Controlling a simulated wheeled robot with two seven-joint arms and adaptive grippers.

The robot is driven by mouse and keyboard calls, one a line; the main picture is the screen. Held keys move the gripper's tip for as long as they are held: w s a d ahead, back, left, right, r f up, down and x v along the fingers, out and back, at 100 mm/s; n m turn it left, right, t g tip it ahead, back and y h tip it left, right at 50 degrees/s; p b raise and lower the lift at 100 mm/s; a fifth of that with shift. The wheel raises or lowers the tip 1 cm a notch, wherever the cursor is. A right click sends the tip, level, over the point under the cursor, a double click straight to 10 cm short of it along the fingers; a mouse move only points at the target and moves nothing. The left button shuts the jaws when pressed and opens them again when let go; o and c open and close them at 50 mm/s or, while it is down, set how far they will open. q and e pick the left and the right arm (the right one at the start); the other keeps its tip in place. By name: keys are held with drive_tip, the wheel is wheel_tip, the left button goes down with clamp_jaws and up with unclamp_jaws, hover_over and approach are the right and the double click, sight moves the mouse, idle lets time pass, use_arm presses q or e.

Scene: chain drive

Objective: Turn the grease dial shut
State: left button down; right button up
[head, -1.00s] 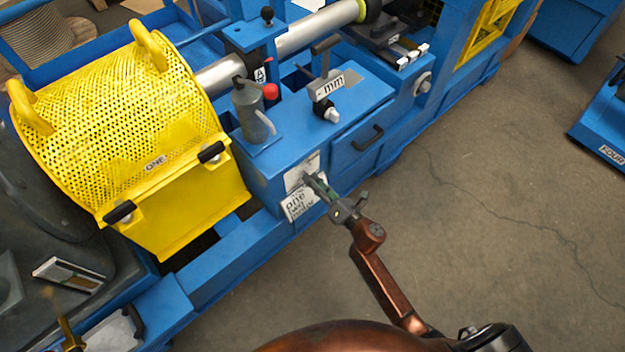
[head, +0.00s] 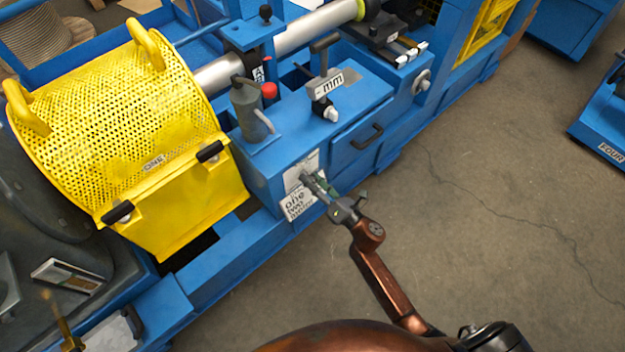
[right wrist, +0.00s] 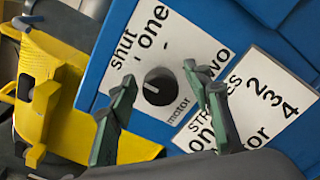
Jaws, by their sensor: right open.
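The grease dial (right wrist: 158,86) is a round black knob with a short white mark on its left side in the right wrist view. It sits on a white plate (right wrist: 180,40) lettered "shut", "one", "two" and "motor". "Shut" stands up and left of the knob. My right gripper (right wrist: 159,76) is open, one finger on each side of the knob, and I see no clear contact. In the head view my right gripper (head: 318,184) is at the front of the blue machine housing and hides the knob. My left gripper is not in view.
A second white label (right wrist: 255,100) with "STROKES" and numbers is beside the plate. A yellow mesh guard (head: 120,110) stands left of the housing. A grey oil can (head: 250,112) and a lever labelled "mm" (head: 330,84) are on top. The floor (head: 480,220) to the right is clear.

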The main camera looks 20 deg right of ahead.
drive_tip(key=v, duration=1.2)
idle(0.4)
